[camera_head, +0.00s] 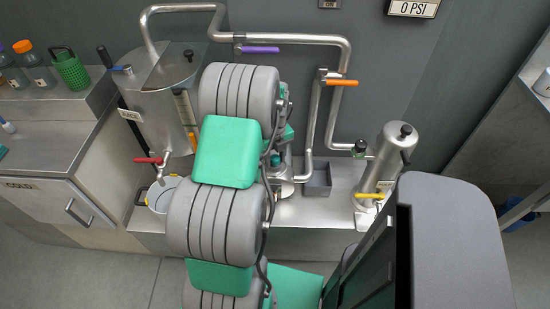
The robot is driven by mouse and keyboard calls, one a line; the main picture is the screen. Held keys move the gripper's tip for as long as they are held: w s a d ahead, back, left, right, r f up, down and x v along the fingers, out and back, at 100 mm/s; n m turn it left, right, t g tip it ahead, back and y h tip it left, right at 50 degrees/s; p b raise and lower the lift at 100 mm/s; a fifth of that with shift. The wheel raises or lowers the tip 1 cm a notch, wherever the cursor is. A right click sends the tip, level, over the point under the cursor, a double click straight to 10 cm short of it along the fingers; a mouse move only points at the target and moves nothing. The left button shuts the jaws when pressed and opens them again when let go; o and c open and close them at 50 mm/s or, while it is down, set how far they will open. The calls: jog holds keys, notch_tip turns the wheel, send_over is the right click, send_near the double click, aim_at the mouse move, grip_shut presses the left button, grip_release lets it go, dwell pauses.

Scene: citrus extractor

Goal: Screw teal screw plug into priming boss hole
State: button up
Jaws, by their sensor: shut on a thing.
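My gripper (284,152) shows only in part behind my own grey and teal arm, over the steel bench near the middle of the view. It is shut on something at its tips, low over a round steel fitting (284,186). The teal screw plug cannot be told apart clearly from the teal parts of my arm there. The priming boss hole cannot be made out. I cannot tell whether the plug touches the fitting.
A steel tank (160,95) with a red-handled tap stands left, above a white bucket (160,195). Steel pipes (310,125) with purple and orange handles run behind. A grey open box (317,181) and a steel cylinder (385,165) stand right of my gripper.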

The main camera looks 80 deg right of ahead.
jog(key=o, duration=0.7)
jog(key=shift+n, duration=2.6)
jog(key=shift+n, duration=2.6)
